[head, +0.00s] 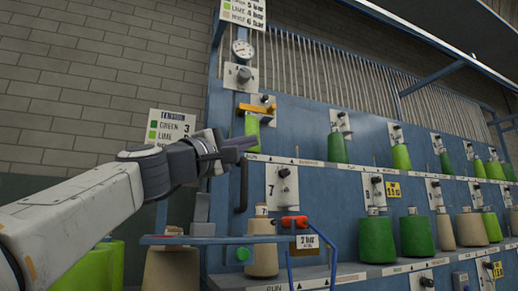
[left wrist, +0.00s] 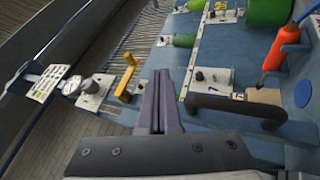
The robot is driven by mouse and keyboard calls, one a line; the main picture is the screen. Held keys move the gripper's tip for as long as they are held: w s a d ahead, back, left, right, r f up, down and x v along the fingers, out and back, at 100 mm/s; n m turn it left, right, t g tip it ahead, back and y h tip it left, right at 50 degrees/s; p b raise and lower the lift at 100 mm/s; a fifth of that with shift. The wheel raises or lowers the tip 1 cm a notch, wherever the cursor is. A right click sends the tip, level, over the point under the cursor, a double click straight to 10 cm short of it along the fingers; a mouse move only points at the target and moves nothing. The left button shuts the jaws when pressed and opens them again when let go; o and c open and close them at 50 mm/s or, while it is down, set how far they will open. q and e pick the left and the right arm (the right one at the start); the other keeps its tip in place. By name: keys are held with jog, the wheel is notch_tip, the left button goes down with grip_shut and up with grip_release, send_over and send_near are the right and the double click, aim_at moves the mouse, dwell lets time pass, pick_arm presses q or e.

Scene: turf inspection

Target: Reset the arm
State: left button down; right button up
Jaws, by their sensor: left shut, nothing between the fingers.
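My left arm reaches in from the left in the head view. Its gripper (head: 243,143) is shut and empty, held in the air in front of the left end of the blue machine panel (head: 310,183). In the left wrist view the two dark fingers (left wrist: 161,102) lie together with nothing between them. In the head view a black bar handle (head: 243,184) is just below the fingertips, and a yellow lever (head: 257,108) is above them. I cannot tell from the pictures whether the gripper touches the panel. My right gripper is not in view.
A pressure gauge (head: 242,49) sits above the lever. Green and beige yarn cones (head: 376,238) stand along the panel's shelves. A small blue shelf (head: 225,240) with an orange-headed tool (head: 294,221) is below the gripper. A tension sign (head: 171,128) stands behind the arm.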

pick_arm(q)
jog(key=shift+s+a+f, duration=0.1)
jog(key=shift+s+a, duration=0.05)
jog(key=shift+a, duration=0.05)
dwell(0.5)
